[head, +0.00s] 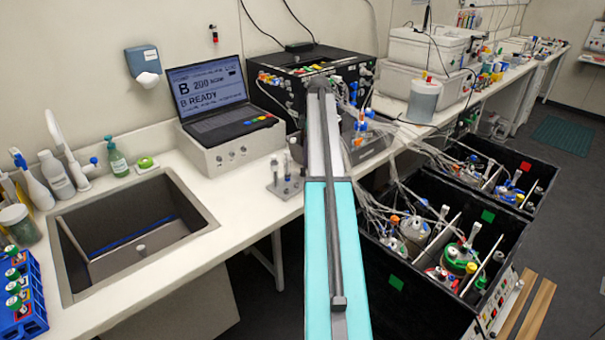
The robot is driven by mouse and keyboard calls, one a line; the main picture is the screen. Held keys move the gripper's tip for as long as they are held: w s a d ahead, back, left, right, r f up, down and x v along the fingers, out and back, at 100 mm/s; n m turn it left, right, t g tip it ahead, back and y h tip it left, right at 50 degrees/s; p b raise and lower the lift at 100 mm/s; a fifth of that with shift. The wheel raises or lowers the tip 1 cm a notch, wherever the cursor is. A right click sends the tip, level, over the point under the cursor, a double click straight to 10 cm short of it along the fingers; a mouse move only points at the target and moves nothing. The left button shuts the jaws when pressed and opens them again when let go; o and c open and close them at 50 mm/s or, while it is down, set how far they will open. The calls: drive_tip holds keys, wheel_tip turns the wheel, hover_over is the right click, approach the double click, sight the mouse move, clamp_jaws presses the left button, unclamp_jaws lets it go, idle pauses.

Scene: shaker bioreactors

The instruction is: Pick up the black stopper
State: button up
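I cannot make out a black stopper for certain in the head view. A small metal stand (286,187) on the bench, left of my arm, holds a few slim upright pieces with dark parts. They are too small to tell whether one is the stopper. My teal and grey arm reaches up the middle of the picture toward the black equipment box (316,62). My gripper's fingers cannot be made out, and the arm hides part of the bench and box behind it.
A laptop (210,97) sits on a white box left of my arm. The sink (135,240) and a blue rack of green-capped bottles (22,300) are further left. Black shaker boxes (420,300) with vessels and tubing stand right. Bare bench lies between sink and stand.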

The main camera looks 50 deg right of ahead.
sight(303, 169)
drive_tip(key=shift+f, duration=0.15)
drive_tip(key=shift+w+a+f+p, duration=0.1)
drive_tip(key=shift+f+p, duration=0.3)
drive_tip(key=shift+f, duration=0.4)
drive_tip(key=shift+w+a+f+p, duration=0.15)
drive_tip(key=shift+f+p, duration=0.25)
drive_tip(key=shift+f, duration=0.4)
drive_tip(key=shift+w+a+f+p, duration=0.1)
drive_tip(key=shift+f+p, duration=0.3)
drive_tip(key=shift+f, duration=0.4)
clamp_jaws()
